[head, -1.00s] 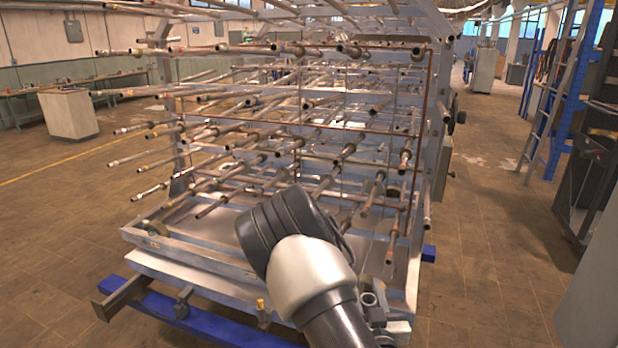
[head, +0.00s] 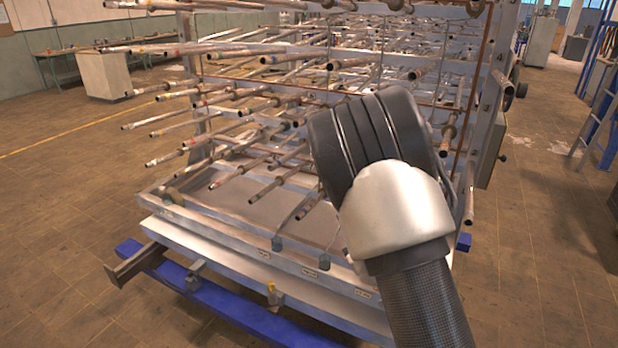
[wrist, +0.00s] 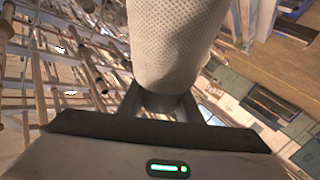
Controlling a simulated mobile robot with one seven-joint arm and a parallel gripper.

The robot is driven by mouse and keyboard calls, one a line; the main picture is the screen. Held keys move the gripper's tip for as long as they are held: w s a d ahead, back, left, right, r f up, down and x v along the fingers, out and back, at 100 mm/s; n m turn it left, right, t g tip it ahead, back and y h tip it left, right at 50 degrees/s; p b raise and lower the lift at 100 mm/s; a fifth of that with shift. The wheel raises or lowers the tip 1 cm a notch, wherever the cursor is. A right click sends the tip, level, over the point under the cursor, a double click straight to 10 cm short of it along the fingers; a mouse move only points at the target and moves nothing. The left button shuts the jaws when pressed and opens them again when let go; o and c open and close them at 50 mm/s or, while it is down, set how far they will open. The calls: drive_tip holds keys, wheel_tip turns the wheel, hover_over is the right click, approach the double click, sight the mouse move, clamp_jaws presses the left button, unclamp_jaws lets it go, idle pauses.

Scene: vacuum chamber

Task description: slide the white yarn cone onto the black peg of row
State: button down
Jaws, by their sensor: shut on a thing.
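The white yarn cone (wrist: 175,40) fills the upper middle of the wrist view, with a textured pale surface. My gripper (wrist: 162,104) is shut on its narrower lower end, between two dark fingers. The far end of the cone runs out of the top of the picture. In the head view my arm hides both the gripper and the cone. The rack (head: 235,205) carries rows of long pegs (head: 270,187) pointing toward the front left. I cannot tell which peg is the black one. No peg is seen inside the cone.
Peg ends stick out close to the left of my arm. A blue beam (head: 225,310) lies low along the rack's front. A white cabinet (head: 104,74) and a workbench stand at the far left.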

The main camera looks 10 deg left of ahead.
drive_tip(key=s+a+r+n+g+y+b, duration=0.2)
drive_tip(key=a+r+n+g+y+b, duration=0.2)
drive_tip(key=r+n, duration=0.3)
drive_tip(key=s+a+r+n+g+y+b, duration=0.2)
drive_tip(key=a+r+n+g+y+b, duration=0.2)
drive_tip(key=r+n, duration=0.4)
drive_tip(key=a+n+g, duration=0.1)
drive_tip(key=a+n, duration=0.1)
drive_tip(key=n, duration=0.4)
drive_tip(key=shift+r, duration=0.15)
drive_tip(key=shift+b, duration=0.3)
drive_tip(key=shift+w+d+f+p, duration=0.15)
drive_tip(key=shift+w+d, duration=0.15)
drive_tip(key=shift+w, duration=0.55)
drive_tip(key=shift+w+d+p, duration=0.2)
drive_tip(key=shift+w+d, duration=0.1)
drive_tip(key=shift+w, duration=0.6)
drive_tip(key=shift+w+d+f+p, duration=0.15)
drive_tip(key=shift+w+d, duration=0.15)
drive_tip(key=shift+w, duration=0.55)
drive_tip(key=shift+w+d, duration=0.1)
